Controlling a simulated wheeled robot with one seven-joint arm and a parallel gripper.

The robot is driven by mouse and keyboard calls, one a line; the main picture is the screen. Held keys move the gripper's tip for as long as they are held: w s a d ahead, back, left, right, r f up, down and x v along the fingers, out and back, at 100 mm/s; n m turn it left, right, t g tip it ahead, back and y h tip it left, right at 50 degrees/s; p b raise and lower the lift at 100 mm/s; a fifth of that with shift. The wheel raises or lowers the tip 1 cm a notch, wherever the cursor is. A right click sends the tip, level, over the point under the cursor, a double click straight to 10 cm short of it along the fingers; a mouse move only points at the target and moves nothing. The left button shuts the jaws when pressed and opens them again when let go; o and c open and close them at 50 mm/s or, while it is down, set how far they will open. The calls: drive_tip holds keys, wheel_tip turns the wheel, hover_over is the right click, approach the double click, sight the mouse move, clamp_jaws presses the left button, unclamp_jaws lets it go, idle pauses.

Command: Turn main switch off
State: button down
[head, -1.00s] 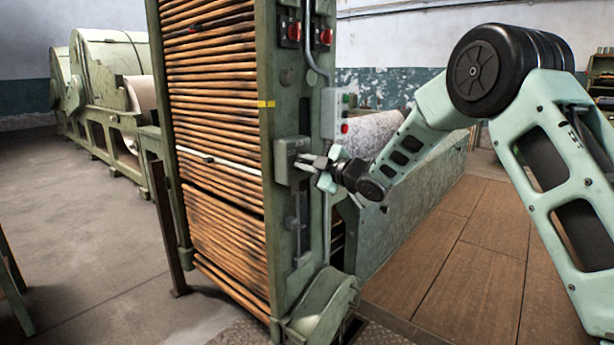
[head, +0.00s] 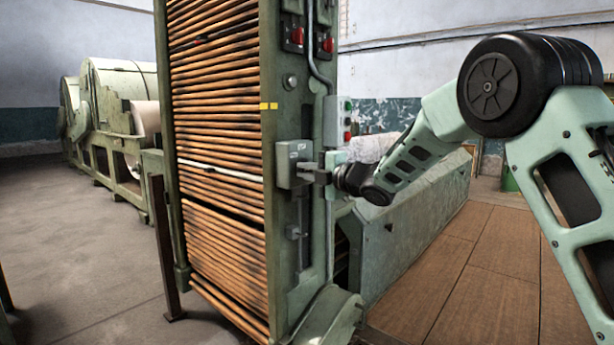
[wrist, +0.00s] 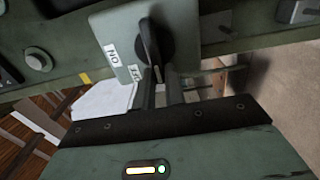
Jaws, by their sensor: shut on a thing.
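The main switch is a grey box (head: 294,163) on the side of the green machine frame. My gripper (head: 315,172) is at the front of the box. In the wrist view its two fingers (wrist: 162,92) reach up to the handle and are shut on its lower end. In the head view the handle is mostly hidden by my gripper.
A small control box with green and red buttons (head: 347,121) sits just above and right of my gripper. Red rotary switches (head: 297,37) are higher on the frame. Wooden slats (head: 220,110) fill the frame to the left. Wooden floor (head: 465,260) lies open at right.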

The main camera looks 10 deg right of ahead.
drive_tip(key=shift+d+r, duration=0.1)
idle(0.3)
drive_tip(key=c, duration=1.5)
unclamp_jaws()
drive_tip(key=shift+o, duration=0.2)
drive_tip(key=shift+w, duration=0.1)
drive_tip(key=p+v, duration=0.2)
drive_tip(key=v, duration=1.5)
drive_tip(key=shift+s, duration=0.2)
